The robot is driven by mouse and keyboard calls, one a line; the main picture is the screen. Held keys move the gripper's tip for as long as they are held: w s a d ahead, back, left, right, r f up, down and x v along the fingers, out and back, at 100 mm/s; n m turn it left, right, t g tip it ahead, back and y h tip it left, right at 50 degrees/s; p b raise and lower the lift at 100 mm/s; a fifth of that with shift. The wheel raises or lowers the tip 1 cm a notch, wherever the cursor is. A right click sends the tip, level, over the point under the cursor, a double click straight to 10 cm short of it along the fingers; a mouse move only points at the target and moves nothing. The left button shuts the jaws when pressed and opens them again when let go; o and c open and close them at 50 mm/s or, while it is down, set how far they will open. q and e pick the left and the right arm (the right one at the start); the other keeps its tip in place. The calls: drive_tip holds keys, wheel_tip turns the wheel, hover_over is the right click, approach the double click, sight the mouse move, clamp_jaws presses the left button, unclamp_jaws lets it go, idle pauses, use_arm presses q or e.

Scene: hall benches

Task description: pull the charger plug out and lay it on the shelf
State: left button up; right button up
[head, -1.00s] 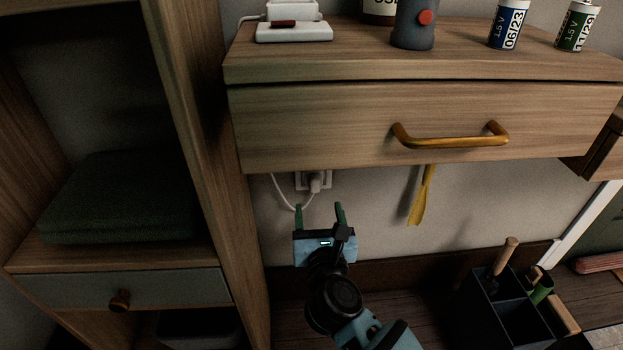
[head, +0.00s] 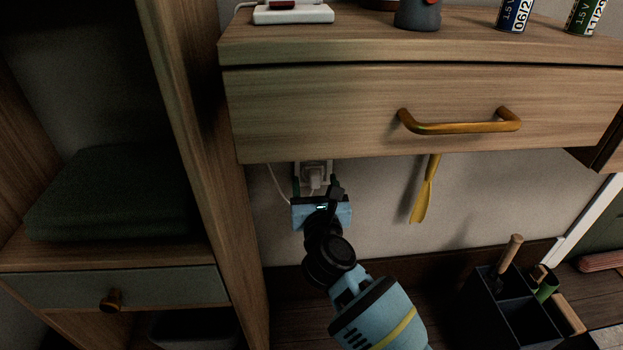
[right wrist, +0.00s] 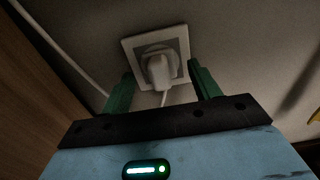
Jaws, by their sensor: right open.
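The white charger plug (head: 315,178) sits in a wall socket (head: 300,168) under the drawer shelf (head: 420,50). In the right wrist view the plug (right wrist: 159,72) stands in the square socket plate (right wrist: 183,45), with its white cord hanging below. My right gripper (head: 315,186) is open, with its green fingers at either side of the plug. In the right wrist view the gripper (right wrist: 160,85) shows a gap between each finger and the plug. The fingertips are partly hidden in the head view. My left gripper is not in view.
On the shelf top stand a white power block (head: 293,14), a grey cylinder (head: 418,14) and two batteries. A drawer handle (head: 460,124) and a yellow strip (head: 425,190) are to the right. A wooden upright (head: 190,150) is close on the left. A black organizer (head: 500,310) stands below.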

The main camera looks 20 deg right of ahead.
sight(315, 184)
drive_tip(key=shift+w+d, duration=0.2)
drive_tip(key=shift+w, duration=0.5)
drive_tip(key=shift+p, duration=0.3)
idle(0.8)
drive_tip(key=c, duration=1.3)
drive_tip(key=shift+p+v, duration=1.1)
drive_tip(key=shift+v, duration=1.9)
drive_tip(key=shift+c, duration=0.2)
